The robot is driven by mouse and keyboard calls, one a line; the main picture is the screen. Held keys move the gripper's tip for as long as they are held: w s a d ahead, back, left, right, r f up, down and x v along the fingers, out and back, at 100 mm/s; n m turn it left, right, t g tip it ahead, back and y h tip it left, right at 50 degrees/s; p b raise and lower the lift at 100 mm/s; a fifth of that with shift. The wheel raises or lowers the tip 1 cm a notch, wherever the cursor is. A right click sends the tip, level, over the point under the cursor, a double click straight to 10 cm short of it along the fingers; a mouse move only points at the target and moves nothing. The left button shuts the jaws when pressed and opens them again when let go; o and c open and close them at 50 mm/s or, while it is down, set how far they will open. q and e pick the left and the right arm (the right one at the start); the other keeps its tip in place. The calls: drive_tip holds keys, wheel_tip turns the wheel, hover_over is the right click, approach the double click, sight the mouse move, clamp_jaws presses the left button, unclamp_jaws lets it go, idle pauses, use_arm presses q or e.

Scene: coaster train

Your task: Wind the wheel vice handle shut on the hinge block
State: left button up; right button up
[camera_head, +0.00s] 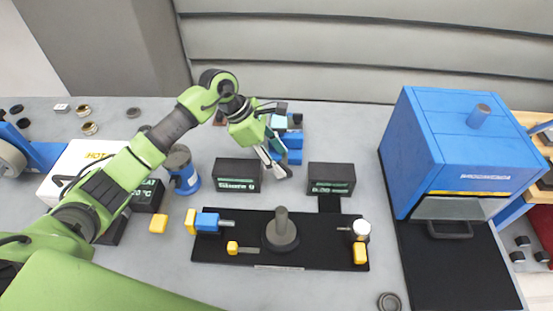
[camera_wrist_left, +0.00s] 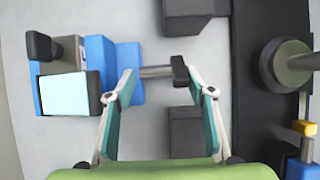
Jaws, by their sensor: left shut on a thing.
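The blue wheel vice (camera_head: 294,141) stands on the table behind the dark display boxes, partly hidden by my left gripper. In the left wrist view its blue body (camera_wrist_left: 128,58) is at the left, and its grey screw runs right to a dark vice handle (camera_wrist_left: 180,70). My left gripper (camera_wrist_left: 160,73) has its fingers on either side of the screw and handle end, shut on the handle; it also shows in the head view (camera_head: 275,168). A pale-topped block (camera_wrist_left: 68,94) sits at the vice, perhaps the hinge block; its contact with the jaws is unclear. My right gripper is out of view.
Dark display boxes (camera_head: 238,174) (camera_head: 331,178) stand just in front of the vice. A black fixture board (camera_head: 330,254) with a grey post (camera_head: 281,230) lies nearer. A blue cabinet (camera_head: 455,150) stands right. A blue-grey canister (camera_head: 184,172) is left of the gripper.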

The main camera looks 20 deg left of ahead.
use_arm(q)
drive_tip(key=shift+w+d+r+g+y+b, duration=0.1)
drive_tip(key=shift+d+r+g+y+b, duration=0.1)
drive_tip(key=shift+y, duration=0.4)
drive_tip(key=shift+d+r+g+y+b, duration=0.1)
drive_tip(key=shift+y+b, duration=0.05)
drive_tip(key=shift+y, duration=0.45)
drive_tip(key=shift+d+g+y+b, duration=0.2)
drive_tip(key=shift+y+b, duration=0.2)
drive_tip(key=shift+y, duration=0.5)
drive_tip(key=shift+d+g+y+b, duration=0.15)
drive_tip(key=shift+y+b, duration=0.25)
drive_tip(key=shift+y, duration=0.5)
drive_tip(key=o, duration=0.8)
drive_tip(key=shift+r, duration=0.1)
drive_tip(key=shift+o, duration=0.2)
